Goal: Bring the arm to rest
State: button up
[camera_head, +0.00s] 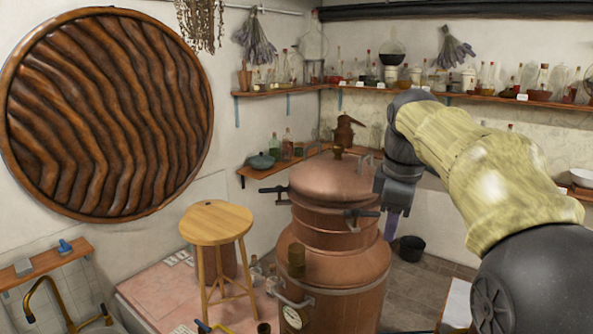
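My arm (480,165) comes in from the right, wrapped in a pale yellow cover, and bends down at its far end. My gripper (392,212) hangs pointing down, just right of the copper still (335,245). A narrow purple-grey piece shows at its lower end. I cannot tell whether that is a finger or something held. The gap between the fingers is not visible. The still stands upright with its domed lid on, and I cannot tell whether the gripper touches it.
A wooden stool (217,225) stands left of the still. Shelves with bottles (470,97) line the back wall. A black bucket (411,248) is on the floor behind. A brass tap (50,295) is at lower left. Some floor right of the still is clear.

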jog(key=s+a+f+m+b, duration=0.1)
jog(key=s+f+m+b, duration=0.2)
jog(key=f, duration=0.9)
jog(key=s+a+f+m+b, duration=0.1)
jog(key=f+m+b, duration=0.25)
jog(key=f, duration=0.85)
jog(key=s+f+m+b, duration=0.2)
jog(key=s+f, duration=0.3)
jog(key=f, duration=0.3)
jog(key=s+f+m+b, duration=0.2)
jog(key=s+f+m, duration=0.3)
jog(key=f, duration=0.3)
jog(key=shift+s+a+f, duration=0.15)
jog(key=shift+s+a, duration=0.1)
jog(key=shift+s, duration=0.2)
jog(key=shift+s+a, duration=0.1)
jog(key=shift+s, duration=0.1)
jog(key=shift+w, duration=0.15)
jog(key=shift+s, duration=0.2)
jog(key=shift+w, duration=0.15)
